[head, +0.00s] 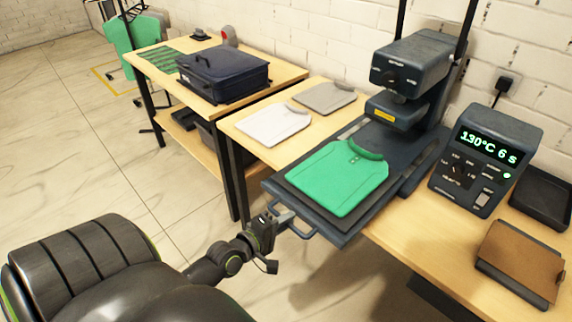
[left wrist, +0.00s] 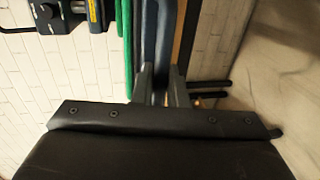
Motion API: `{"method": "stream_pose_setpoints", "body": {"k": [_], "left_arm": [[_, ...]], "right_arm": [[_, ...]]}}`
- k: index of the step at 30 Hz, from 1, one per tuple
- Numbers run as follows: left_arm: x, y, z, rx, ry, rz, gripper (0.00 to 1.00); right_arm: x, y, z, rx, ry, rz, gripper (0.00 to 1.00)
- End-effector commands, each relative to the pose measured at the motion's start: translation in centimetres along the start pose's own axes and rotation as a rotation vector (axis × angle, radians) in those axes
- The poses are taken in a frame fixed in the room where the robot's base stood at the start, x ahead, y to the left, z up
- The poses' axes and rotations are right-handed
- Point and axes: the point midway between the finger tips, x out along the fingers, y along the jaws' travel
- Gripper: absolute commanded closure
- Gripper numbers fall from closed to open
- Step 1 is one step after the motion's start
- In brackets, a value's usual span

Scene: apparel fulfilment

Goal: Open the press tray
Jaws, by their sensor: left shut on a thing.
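The press tray (head: 270,184) is a dark flat drawer below the heat press (head: 407,75), extending out past the front edge of the table. A green folded shirt (head: 338,180) lies flat on a dark pad on the tray. The tray's bar handle (head: 305,232) sticks out at its front. My left gripper (head: 281,218) is shut on the handle at its left part. In the left wrist view its two fingers (left wrist: 160,85) close around a dark bar, with the green shirt edge (left wrist: 128,45) beside it. My right gripper is not in view.
A control box (head: 485,155) reading 130°C 6 s stands right of the press. A brown-topped pad (head: 521,259) and a dark bin (head: 543,196) lie farther right. White (head: 273,123) and grey (head: 324,97) folded shirts lie left. Floor before the tray is free.

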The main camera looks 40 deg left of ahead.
Motion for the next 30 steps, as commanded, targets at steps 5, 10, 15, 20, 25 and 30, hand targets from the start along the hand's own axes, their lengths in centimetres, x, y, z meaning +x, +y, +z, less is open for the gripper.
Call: {"method": "stream_pose_setpoints", "body": {"k": [5,10,15,20,25,30], "left_arm": [[0.0,-0.1,0.0,0.000,0.000,-0.002,0.78],[0.0,0.0,0.0,0.000,0.000,-0.001,0.71],[0.0,0.0,0.0,0.000,0.000,-0.001,0.71],[-1.1,-0.1,0.0,0.000,0.001,-0.002,0.71],[-4.0,-0.2,0.0,0.001,0.000,-0.005,0.71],[-7.3,-0.2,0.0,0.002,0.000,-0.004,0.71]], "right_arm": [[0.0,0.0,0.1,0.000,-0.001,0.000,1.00],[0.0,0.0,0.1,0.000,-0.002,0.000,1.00],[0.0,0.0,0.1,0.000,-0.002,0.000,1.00],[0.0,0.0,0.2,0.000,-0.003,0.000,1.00],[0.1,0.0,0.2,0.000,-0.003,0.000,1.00],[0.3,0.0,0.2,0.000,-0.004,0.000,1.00]]}}
